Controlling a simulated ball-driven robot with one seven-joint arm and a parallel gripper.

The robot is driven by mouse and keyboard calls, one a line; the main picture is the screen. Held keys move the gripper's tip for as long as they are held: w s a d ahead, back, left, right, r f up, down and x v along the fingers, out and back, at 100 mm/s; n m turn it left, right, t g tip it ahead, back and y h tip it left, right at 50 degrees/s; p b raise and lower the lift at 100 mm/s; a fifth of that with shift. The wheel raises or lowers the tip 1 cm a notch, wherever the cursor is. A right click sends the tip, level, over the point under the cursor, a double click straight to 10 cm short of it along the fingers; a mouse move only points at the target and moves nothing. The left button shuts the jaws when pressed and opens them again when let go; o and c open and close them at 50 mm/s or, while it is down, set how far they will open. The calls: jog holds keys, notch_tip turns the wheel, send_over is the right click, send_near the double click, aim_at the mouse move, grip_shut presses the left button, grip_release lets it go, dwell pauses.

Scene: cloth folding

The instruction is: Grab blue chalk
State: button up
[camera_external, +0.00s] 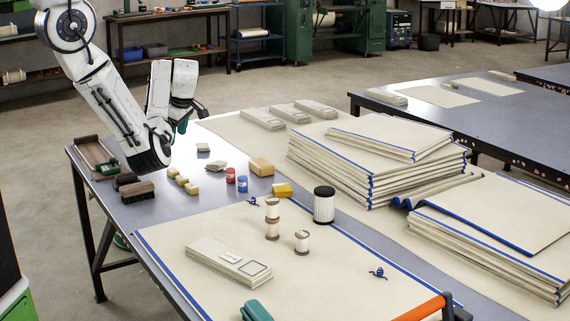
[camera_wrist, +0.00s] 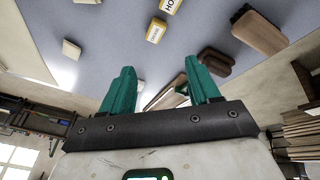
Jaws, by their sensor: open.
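The blue chalk (camera_external: 242,184) appears as a small blue upright piece with a pale label, on the grey table beside a similar red piece (camera_external: 230,175). My gripper (camera_external: 190,118) is raised above the far left part of the table, up and to the left of the blue chalk and well apart from it. In the wrist view, its two teal fingers (camera_wrist: 160,68) stand apart with nothing held between them. The blue chalk does not show in the wrist view.
Yellow blocks (camera_external: 182,180), dark brushes (camera_external: 137,192) and a wooden tray (camera_external: 93,152) lie left of the chalk. Cloth stacks (camera_external: 360,165) rise farther right. Yellow-labelled blocks (camera_wrist: 156,31) show in the wrist view.

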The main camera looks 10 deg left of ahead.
jog(key=w+d+n+g+h, duration=0.1)
jog(key=w+d+n+h, duration=0.15)
jog(key=d, duration=0.55)
jog(key=n+g+b, duration=0.2)
jog(key=n, duration=0.1)
send_near(243, 178)
jog(key=shift+w+a+h, duration=0.45)
jog(key=shift+w+a, duration=0.1)
notch_tip(243, 178, down, 5)
jog(key=shift+f, duration=0.1)
jog(key=shift+s+f+p, duration=0.15)
jog(key=shift+f+p, duration=0.05)
jog(key=shift+f, duration=1.1)
jog(key=shift+s+f+p, duration=0.15)
jog(key=shift+f, duration=1.15)
jog(key=shift+c, duration=0.2)
jog(key=c, duration=1)
jog(key=shift+c, duration=0.4)
